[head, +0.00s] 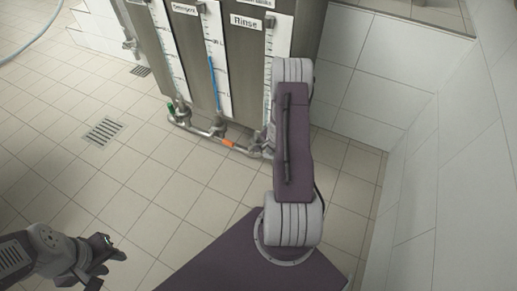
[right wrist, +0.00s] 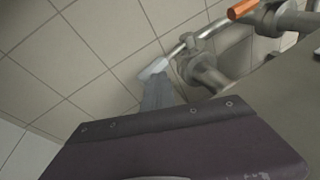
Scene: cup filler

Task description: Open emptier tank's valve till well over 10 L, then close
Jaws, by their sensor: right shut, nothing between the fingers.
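The Detergent tank (head: 187,45) and the Rinse tank (head: 240,75) stand side by side in the head view. A blue column (head: 213,83) shows in the gauge right of the Detergent label. The Rinse gauge (head: 268,75) is partly behind my right arm, and I cannot read its level. An orange valve handle (head: 228,143) and a green one (head: 170,108) are on the pipes below. My right gripper (right wrist: 157,88) is shut and empty, its tip by a pale lever-like piece (right wrist: 153,68); contact is unclear. My left gripper (head: 115,249) is low left, away from the tanks; its jaws are unclear.
The low pipe run (head: 200,131) crosses in front of the tanks; it also shows in the right wrist view (right wrist: 205,72). A tiled wall (head: 425,190) closes off the right side. The tiled floor (head: 150,180) with a drain grate (head: 103,131) is clear.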

